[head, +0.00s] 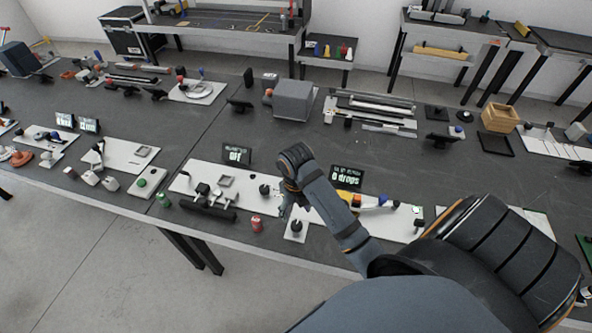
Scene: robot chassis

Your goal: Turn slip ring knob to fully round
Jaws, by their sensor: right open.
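A black knob (296,227) stands upright on a small white plate (291,238) near the front edge of the table; I take it for the slip ring knob, though its marking is too small to read. A dark display (347,177) behind it reads "0 drops". My right gripper (285,211) is open and points down just above and left of the knob, apart from it as far as I can tell. My right forearm hides part of the white board behind. My left gripper is not in view.
Left are a display reading "OFF" (237,155), a black cylinder (208,210) and a red can (257,224). A grey box (293,99) stands farther back. The mid-table is mostly clear.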

